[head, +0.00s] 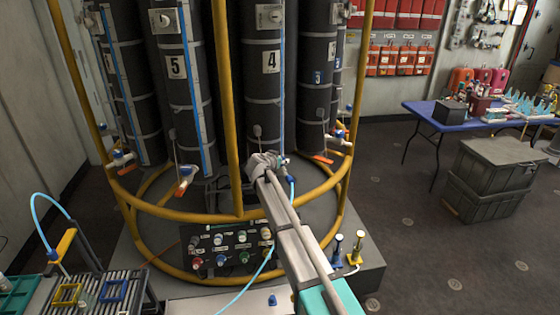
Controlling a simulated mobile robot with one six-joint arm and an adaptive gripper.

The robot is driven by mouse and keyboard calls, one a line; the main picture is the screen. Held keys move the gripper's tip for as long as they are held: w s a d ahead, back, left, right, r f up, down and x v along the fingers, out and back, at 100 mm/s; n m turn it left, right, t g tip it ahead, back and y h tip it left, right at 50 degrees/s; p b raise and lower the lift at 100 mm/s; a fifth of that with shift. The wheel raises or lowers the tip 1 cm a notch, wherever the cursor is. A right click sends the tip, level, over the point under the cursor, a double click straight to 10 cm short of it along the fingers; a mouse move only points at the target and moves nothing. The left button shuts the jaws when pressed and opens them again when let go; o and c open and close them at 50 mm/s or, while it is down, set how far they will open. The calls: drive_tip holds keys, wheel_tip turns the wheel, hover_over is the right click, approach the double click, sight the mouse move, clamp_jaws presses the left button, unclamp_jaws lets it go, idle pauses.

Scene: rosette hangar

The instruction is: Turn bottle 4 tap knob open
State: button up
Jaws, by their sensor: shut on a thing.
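Bottle 4 (262,95) is a tall dark cylinder with a white "4" label, standing in the rosette behind the yellow frame. Its tap (284,161) is at the bottle's foot; only a small white and teal part shows, with a blue hose fitting below it. My gripper (268,161) reaches up from the lower right to this tap, over the yellow ring. It is shut on the tap knob, which the gripper hides, so I cannot tell the knob's angle.
The yellow ring (190,214) and an upright post (225,100) stand close to my arm. A control panel (230,248) sits below. A blue table (450,118) and grey crates (495,165) stand right; floor between is clear.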

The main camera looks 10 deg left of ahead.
drive_tip(key=shift+w+n+t+y, duration=0.1)
drive_tip(key=shift+n+t+y, duration=0.3)
drive_tip(key=shift+n+y, duration=0.75)
drive_tip(key=shift+y, duration=0.25)
drive_tip(key=o, duration=1.2)
drive_tip(key=shift+c, duration=0.2)
drive_tip(key=shift+m+h, duration=0.45)
drive_tip(key=shift+h, duration=0.15)
